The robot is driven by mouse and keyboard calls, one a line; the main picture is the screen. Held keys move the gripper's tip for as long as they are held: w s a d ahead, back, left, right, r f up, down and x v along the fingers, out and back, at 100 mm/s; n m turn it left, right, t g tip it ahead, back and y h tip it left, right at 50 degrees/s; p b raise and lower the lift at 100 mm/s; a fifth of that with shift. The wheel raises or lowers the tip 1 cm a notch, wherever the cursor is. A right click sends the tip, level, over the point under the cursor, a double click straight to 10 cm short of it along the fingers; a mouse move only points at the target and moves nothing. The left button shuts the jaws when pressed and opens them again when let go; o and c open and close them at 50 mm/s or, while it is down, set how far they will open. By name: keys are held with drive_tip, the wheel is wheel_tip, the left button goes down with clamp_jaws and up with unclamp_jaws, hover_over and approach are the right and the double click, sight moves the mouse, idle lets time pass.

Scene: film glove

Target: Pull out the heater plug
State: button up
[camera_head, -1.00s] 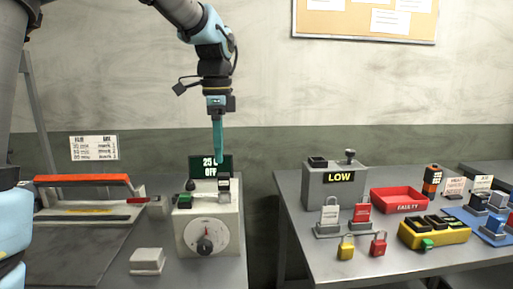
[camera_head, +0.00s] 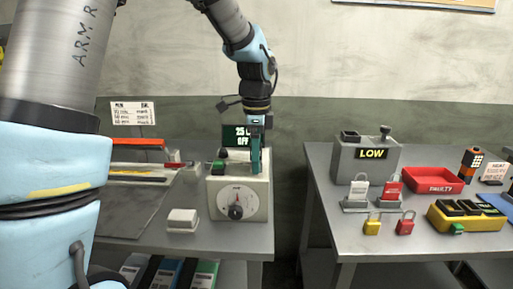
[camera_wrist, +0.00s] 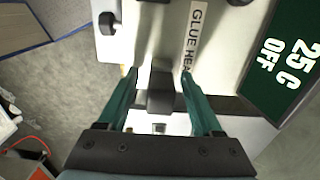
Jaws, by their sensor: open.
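The glue heater (camera_head: 257,205) is a pale box with a dial (camera_head: 236,206) on its front, on the left bench. Its dark display (camera_head: 234,134) reads 25 C OFF and also shows in the wrist view (camera_wrist: 282,62). The heater plug, a dark block (camera_wrist: 160,97), sits on the heater's top in the wrist view. My gripper (camera_wrist: 160,76) is open and points down, with one teal finger on each side of the plug. Whether the fingers touch it cannot be told. In the head view my gripper (camera_head: 256,168) mostly hides the plug.
A green button (camera_head: 218,166) stands left on the heater's top, and a white block (camera_head: 182,220) lies beside the heater. The right bench, past a gap, holds a grey LOW box (camera_head: 366,160), a red FAULTY tray (camera_head: 433,187), padlocks and a yellow holder (camera_head: 466,222).

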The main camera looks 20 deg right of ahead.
drive_tip(key=shift+c, duration=0.4)
clamp_jaws()
drive_tip(key=shift+o, duration=0.4)
unclamp_jaws()
